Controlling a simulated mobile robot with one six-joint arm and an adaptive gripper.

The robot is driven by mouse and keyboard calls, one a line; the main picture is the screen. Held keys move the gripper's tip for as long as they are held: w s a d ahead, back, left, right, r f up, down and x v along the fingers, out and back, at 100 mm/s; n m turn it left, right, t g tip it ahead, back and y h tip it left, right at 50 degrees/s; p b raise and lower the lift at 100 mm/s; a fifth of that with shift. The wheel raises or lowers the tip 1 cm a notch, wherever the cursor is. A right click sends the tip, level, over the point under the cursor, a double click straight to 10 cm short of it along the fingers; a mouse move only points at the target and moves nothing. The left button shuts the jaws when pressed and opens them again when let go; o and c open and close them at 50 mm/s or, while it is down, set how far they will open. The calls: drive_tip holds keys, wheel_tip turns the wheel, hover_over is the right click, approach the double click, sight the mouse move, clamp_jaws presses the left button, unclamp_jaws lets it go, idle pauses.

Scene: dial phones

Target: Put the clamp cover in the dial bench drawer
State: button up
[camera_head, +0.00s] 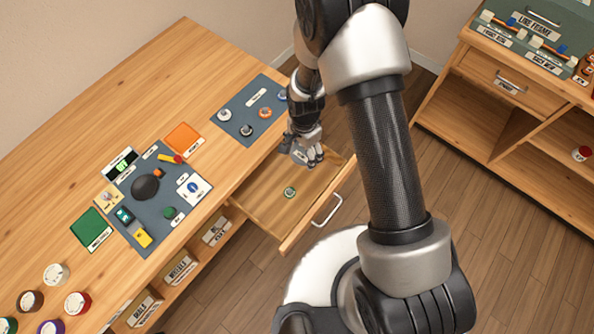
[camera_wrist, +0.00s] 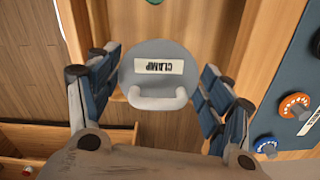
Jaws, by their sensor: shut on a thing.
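The clamp cover (camera_wrist: 160,57) is a round grey lid with a white "CLAMP" label and a pale loop handle. In the wrist view it sits between the fingers of my gripper (camera_wrist: 160,90), which is shut on it. In the head view my gripper (camera_head: 306,152) is at the back part of the dial bench drawer (camera_head: 262,208), with a small grey part of the cover (camera_head: 299,156) showing. The drawer is pulled open. I cannot tell how high the cover is above its floor.
A small green round item (camera_head: 290,192) lies in the drawer. The drawer handle (camera_head: 327,211) faces right. A blue-grey mat (camera_head: 236,112) with several dials lies on the bench (camera_head: 150,85) beside the drawer. A shelf unit (camera_head: 500,130) stands at right.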

sight(302, 174)
wheel_tip(302, 174, down, 14)
drive_tip(key=b, duration=0.3)
drive_tip(key=o, duration=0.6)
drive_tip(key=shift+f+b, duration=0.2)
drive_tip(key=shift+b, duration=0.15)
drive_tip(key=o, duration=0.5)
drive_tip(key=shift+r, duration=0.1)
drive_tip(key=shift+c, duration=0.2)
